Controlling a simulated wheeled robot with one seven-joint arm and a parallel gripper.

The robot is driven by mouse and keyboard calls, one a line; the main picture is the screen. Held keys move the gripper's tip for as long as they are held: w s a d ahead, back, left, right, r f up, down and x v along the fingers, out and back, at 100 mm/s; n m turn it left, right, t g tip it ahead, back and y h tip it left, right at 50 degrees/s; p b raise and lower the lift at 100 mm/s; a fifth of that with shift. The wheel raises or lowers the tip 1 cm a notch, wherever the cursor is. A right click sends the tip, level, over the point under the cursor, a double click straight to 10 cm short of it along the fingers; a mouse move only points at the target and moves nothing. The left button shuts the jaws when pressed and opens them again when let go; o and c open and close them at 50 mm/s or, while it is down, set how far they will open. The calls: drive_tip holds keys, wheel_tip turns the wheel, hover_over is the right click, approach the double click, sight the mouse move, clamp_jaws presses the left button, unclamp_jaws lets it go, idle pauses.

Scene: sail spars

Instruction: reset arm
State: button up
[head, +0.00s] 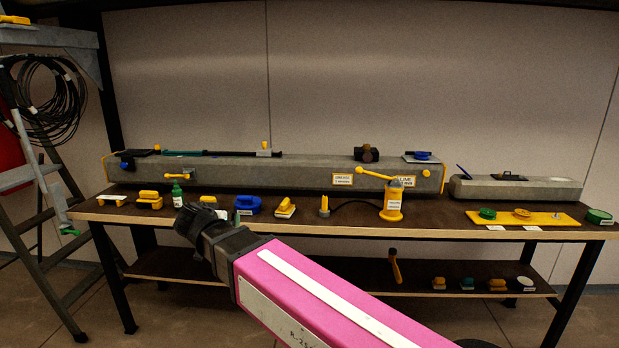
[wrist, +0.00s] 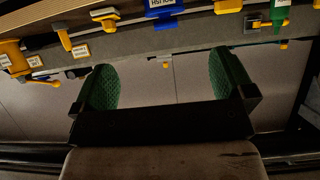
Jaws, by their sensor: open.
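My arm reaches from the lower right of the head view toward the bench, with a pink link nearest the camera. My gripper (head: 190,215) is dark and sits in front of the bench's left half, seeming near the green bottle (head: 177,193). In the wrist view my gripper (wrist: 170,85) shows two green-padded fingers set wide apart. Nothing is between them. The wrist view looks upside down, with the bench items along its top edge.
The dark bench (head: 440,222) carries a long grey spar (head: 290,175), a blue item (head: 247,205), a yellow hand pump (head: 393,200) and a yellow plate (head: 535,219). A lower shelf (head: 340,274) holds small items. A ladder (head: 40,215) stands at left.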

drive_tip(key=w+d+f+g+h, duration=0.1)
drive_tip(key=w+d+f+g, duration=0.2)
drive_tip(key=d+f, duration=0.7)
drive_tip(key=w+d+f+g+h, duration=0.1)
drive_tip(key=w+d+f+g, duration=0.2)
drive_tip(key=d+f, duration=0.75)
drive_tip(key=s+d+f+g+y, duration=0.1)
drive_tip(key=s+d+f+g, duration=0.2)
drive_tip(key=d, duration=0.9)
drive_tip(key=s+d+f+n+g+y, duration=0.1)
drive_tip(key=s+d+f, duration=0.4)
drive_tip(key=d, duration=0.8)
wheel_tip(320, 180, down, 2)
drive_tip(key=shift+s+d+g+y, duration=0.3)
drive_tip(key=shift+g+y, duration=0.2)
drive_tip(key=shift+g, duration=0.7)
